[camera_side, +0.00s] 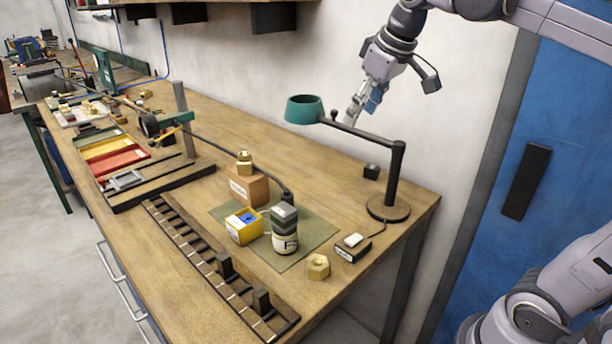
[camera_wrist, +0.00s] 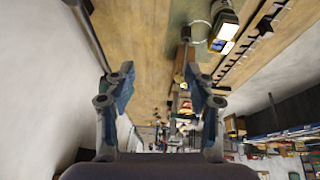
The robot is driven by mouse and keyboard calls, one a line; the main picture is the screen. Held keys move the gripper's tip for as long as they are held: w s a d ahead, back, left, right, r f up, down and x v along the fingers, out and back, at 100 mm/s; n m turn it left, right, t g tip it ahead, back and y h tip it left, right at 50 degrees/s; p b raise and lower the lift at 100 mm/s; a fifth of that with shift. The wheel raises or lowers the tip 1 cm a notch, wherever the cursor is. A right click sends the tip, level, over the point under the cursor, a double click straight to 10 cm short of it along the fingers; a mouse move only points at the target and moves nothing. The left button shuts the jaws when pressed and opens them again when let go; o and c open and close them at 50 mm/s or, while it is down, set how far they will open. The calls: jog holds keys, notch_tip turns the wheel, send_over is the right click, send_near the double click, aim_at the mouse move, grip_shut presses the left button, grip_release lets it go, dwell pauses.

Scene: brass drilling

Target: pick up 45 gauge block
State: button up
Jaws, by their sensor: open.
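I cannot tell for certain which piece is the 45 gauge block; no marking of 45 can be read. One candidate is a small grey block (camera_side: 284,212) on top of a dark, labelled jar (camera_side: 285,241) on the green mat. Another is a small pale block (camera_side: 353,240) on a black case (camera_side: 350,252) near the bench's front right. My gripper (camera_side: 361,103) is high above the bench, behind the lamp head, apart from all these. In the wrist view my gripper (camera_wrist: 160,85) has its two fingers spread with nothing between them.
A teal-headed lamp (camera_side: 304,109) stands near my gripper, its post at the bench's right end. A yellow box (camera_side: 243,227), a wooden box (camera_side: 249,187) and a brass nut (camera_side: 318,266) surround the jar.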

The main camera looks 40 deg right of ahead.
jog(key=w+d+r+g, duration=0.1)
jog(key=w+d+g, duration=0.1)
jog(key=w+d, duration=0.35)
jog(key=n+g, duration=0.2)
jog(key=g, duration=0.1)
send_over(372, 167)
notch_tip(372, 167, down, 9)
jog(key=shift+y, duration=0.4)
notch_tip(372, 167, down, 21)
jog(key=shift+f, duration=0.2)
jog(key=shift+c, duration=0.3)
grip_shut()
